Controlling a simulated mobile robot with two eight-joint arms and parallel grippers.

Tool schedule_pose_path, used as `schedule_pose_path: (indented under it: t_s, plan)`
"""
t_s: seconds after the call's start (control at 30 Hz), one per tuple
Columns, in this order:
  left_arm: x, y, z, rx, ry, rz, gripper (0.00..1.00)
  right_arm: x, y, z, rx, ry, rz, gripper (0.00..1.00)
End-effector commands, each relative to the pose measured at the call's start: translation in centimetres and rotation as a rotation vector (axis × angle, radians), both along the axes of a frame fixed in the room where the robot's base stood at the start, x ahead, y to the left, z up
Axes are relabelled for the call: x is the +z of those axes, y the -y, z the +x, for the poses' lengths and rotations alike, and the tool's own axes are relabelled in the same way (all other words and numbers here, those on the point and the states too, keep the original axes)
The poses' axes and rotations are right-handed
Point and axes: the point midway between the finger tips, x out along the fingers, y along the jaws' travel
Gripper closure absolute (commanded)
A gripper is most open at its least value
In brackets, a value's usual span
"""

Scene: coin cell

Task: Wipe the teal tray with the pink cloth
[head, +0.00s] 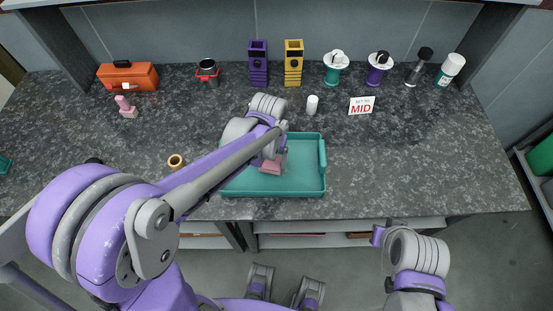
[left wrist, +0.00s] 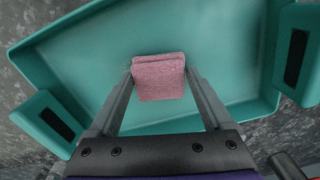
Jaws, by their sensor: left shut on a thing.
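The teal tray (head: 307,180) lies near the front edge of the counter, with a raised handle at its right end in the head view. In the left wrist view the tray (left wrist: 90,60) fills most of the picture, with a slotted handle at each end. My left gripper (head: 272,160) is over the tray and shut on the folded pink cloth (left wrist: 158,78). The cloth also shows in the head view (head: 270,167), partly hidden by the arm. I cannot tell whether the cloth touches the tray floor. My right gripper (head: 378,236) is in front of the counter, and its jaws are not clear.
A red toolbox (head: 128,77), a purple holder (head: 258,64), a yellow holder (head: 293,63) and several small items line the back. A tan ring (head: 176,162) lies left. The right counter is clear.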

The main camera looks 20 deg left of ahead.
Motion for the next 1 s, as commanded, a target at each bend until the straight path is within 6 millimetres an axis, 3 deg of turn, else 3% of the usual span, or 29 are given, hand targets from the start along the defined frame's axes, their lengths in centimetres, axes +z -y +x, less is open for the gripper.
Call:
schedule_pose_path:
  t_s: [0.13, 0.37, 0.63, 0.67, 0.77, 0.8, 1.0]
  plan:
    - [0.1, -1.2, -0.3, 0.002, 0.0, 0.0, 0.61, 0.0, 0.0, 0.0, 0.0, 0.0, 0.0, 1.0]
    - [-0.3, -1.4, -0.3, -0.002, 0.0, 0.0, 0.61, -0.4, 0.0, -0.1, 0.0, -0.002, 0.0, 1.0]
    - [-0.5, 0.3, 0.0, -0.004, 0.0, -0.002, 0.6, -0.7, 0.0, -0.1, 0.0, -0.003, 0.0, 1.0]
    - [-0.5, 0.6, 0.1, -0.004, 0.0, -0.002, 0.68, -0.7, 0.0, -0.1, 0.0, -0.003, 0.0, 1.0]
    - [-0.6, 1.5, 0.3, -0.005, 0.0, -0.003, 0.68, -0.8, 0.0, -0.2, 0.0, -0.003, 0.0, 1.0]
    - [-0.6, 1.8, 0.4, -0.004, 0.0, -0.004, 0.76, -0.9, 0.0, -0.2, 0.0, -0.003, 0.0, 1.0]
    - [-0.7, 2.3, 0.5, -0.002, 0.001, -0.005, 0.77, -0.9, 0.0, -0.2, 0.0, -0.004, 0.0, 1.0]
